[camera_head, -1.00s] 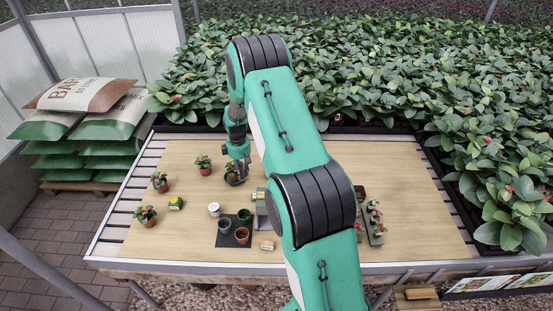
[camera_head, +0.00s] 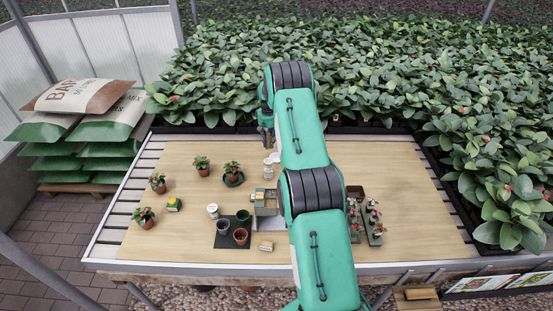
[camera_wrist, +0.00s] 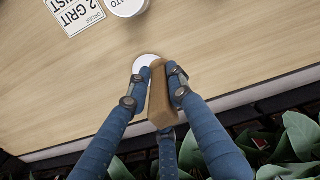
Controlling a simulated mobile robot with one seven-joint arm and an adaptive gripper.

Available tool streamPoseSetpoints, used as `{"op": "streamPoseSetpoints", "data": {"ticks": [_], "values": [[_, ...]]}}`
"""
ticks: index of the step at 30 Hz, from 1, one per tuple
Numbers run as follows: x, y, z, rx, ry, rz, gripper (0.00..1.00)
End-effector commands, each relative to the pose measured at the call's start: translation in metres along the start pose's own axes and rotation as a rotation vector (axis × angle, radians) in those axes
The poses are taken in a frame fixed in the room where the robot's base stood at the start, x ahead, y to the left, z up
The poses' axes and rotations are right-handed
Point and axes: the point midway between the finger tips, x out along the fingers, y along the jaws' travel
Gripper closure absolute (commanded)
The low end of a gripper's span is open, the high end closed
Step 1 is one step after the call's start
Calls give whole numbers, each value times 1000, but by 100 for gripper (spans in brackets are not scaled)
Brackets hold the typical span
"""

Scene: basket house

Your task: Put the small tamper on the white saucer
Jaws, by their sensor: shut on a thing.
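In the wrist view my gripper's blue fingers (camera_wrist: 160,90) are shut on a brown wooden block-like piece, the small tamper (camera_wrist: 160,100). A white round thing, apparently the white saucer (camera_wrist: 146,61), shows just past the tamper's far end, partly hidden by it and the fingers. I cannot tell whether the tamper touches it. In the head view my gripper (camera_head: 267,138) is over the back of the table, left of my arm. The tamper cannot be made out there, and the saucer is not clearly visible.
Jars with white lids (camera_head: 268,170) stand just in front of the gripper. Pots stand on a dark mat (camera_head: 228,241). Dense plants (camera_head: 370,75) border the table's back edge. The back left tabletop is clear.

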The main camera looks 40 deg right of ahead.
Motion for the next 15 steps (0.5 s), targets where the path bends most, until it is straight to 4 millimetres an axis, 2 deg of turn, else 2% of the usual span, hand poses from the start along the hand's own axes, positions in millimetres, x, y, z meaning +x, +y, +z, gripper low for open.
{"op": "streamPoseSetpoints", "data": {"ticks": [1, 6, 15], "values": [[1, 12, -5, 41, 2, 0, 100], [1, 36, -15, 153, 2, 0, 100], [0, 52, -20, 226, 3, 0, 100]]}}
